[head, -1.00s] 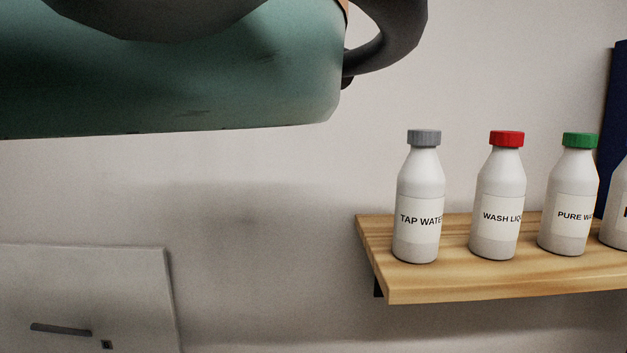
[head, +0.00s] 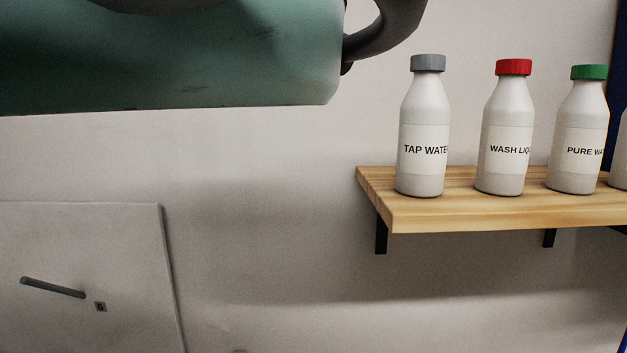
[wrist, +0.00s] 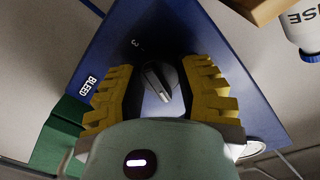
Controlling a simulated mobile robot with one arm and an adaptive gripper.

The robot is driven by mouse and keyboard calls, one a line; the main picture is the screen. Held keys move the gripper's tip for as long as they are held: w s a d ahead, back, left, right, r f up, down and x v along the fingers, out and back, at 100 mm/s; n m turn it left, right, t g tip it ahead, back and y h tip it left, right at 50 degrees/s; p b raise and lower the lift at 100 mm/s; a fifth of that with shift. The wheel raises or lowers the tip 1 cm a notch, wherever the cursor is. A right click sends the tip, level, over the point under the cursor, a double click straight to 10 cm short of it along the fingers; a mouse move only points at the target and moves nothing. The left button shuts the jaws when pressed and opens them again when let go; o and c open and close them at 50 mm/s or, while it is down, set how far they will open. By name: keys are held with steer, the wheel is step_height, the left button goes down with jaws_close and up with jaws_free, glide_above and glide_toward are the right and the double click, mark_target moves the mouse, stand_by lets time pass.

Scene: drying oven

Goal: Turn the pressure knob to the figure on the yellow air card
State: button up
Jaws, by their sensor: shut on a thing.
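A black round knob (wrist: 163,80) with a raised grip bar and a pale pointer line sits on a blue panel (wrist: 205,30) in the wrist view. The figure 3 (wrist: 136,43) is printed beside it at upper left, and the word BLEED (wrist: 87,86) is farther left. My gripper (wrist: 158,68) has its yellow ridged fingers on either side of the knob and is shut on it. Any other figures around the knob are hidden by the fingers and gripper body. I see no yellow air card in either view.
In the head view a wooden shelf (head: 470,212) carries several bottles, including tap water (head: 423,130), wash liquid (head: 507,135) and pure water (head: 577,140). A pale door (head: 120,245) with a grey handle (head: 52,288) is at lower left. A green block (wrist: 60,135) adjoins the blue panel.

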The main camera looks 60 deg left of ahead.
steer(key=m+p, duration=0.1)
steer(key=m, duration=0.3)
steer(key=shift+a+r, duration=0.15)
steer(key=m+p, duration=0.3)
steer(key=m, duration=0.2)
steer(key=shift+w+m+g+p, duration=0.1)
steer(key=shift+m+g+p, duration=0.2)
steer(key=shift+g, duration=0.1)
steer(key=m+p, duration=0.3)
steer(key=m, duration=0.1)
steer(key=shift+p, duration=0.3)
steer(key=m+p, duration=0.2)
steer(key=m, duration=0.1)
steer(key=shift+g, duration=0.3)
steer(key=shift+d+f+m+p, duration=0.2)
steer(key=shift+f+m+p, duration=0.15)
steer(key=shift+m+p, duration=0.5)
steer(key=shift+f, duration=0.1)
steer(key=o, duration=1.2)
steer(key=shift+y, duration=0.3)
